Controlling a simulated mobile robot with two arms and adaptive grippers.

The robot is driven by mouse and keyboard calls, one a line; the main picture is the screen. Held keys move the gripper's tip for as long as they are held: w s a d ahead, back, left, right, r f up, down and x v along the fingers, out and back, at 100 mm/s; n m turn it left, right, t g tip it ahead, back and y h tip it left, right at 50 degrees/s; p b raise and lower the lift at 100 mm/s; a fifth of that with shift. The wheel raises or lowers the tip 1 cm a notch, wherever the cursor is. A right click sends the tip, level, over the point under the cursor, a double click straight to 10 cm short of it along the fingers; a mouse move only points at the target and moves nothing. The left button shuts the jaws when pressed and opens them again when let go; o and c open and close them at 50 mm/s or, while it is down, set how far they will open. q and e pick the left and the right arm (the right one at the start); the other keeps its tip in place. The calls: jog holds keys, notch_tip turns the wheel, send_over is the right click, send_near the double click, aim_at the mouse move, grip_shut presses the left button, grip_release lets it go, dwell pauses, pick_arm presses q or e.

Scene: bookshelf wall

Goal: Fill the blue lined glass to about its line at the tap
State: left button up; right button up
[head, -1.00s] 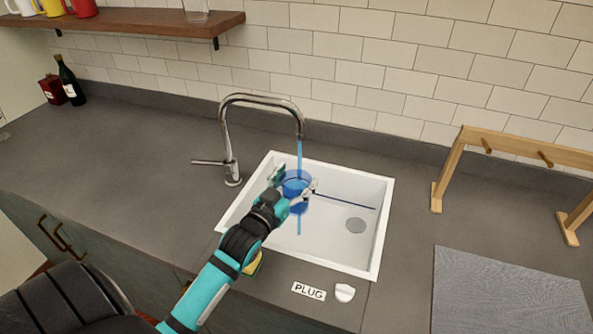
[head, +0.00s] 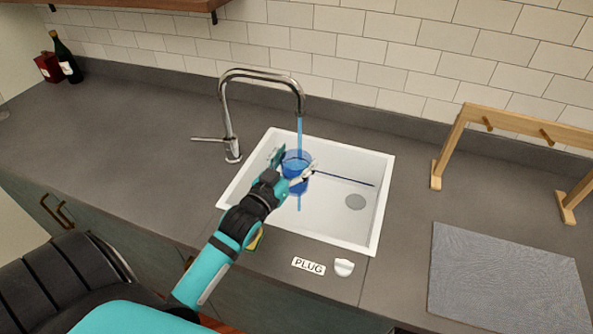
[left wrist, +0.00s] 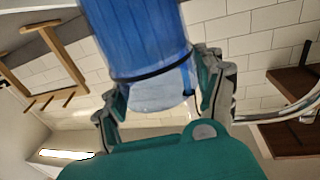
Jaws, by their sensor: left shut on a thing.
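My left gripper (head: 293,170) is shut on the blue lined glass (head: 294,160) and holds it over the sink, below the tap's spout. The tap (head: 230,110) is running; a blue stream (head: 300,128) drops into the glass. Blue also shows as a thin streak below the glass. In the left wrist view the glass (left wrist: 145,35) appears inverted between the fingers (left wrist: 160,95). Blue fills it to about its dark line (left wrist: 150,71), with a clearer band toward the rim. The tap's lever (head: 207,140) points left. My right gripper is not in view.
A PLUG label (head: 308,266) and white knob (head: 344,267) sit in front. A wooden rack (head: 450,150) and grey mat (head: 500,285) are right. A dark bottle (head: 66,60) stands far left.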

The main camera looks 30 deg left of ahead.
aim_at(293, 171)
pick_arm(q)
jog(key=shift+s+d+r+p, duration=0.1)
jog(key=shift+s+d+p, duration=0.3)
jog(key=shift+s, duration=0.5)
jog(key=shift+s+d+r+p, duration=0.15)
jog(key=shift+s+d, duration=0.35)
jog(key=shift+s, duration=0.35)
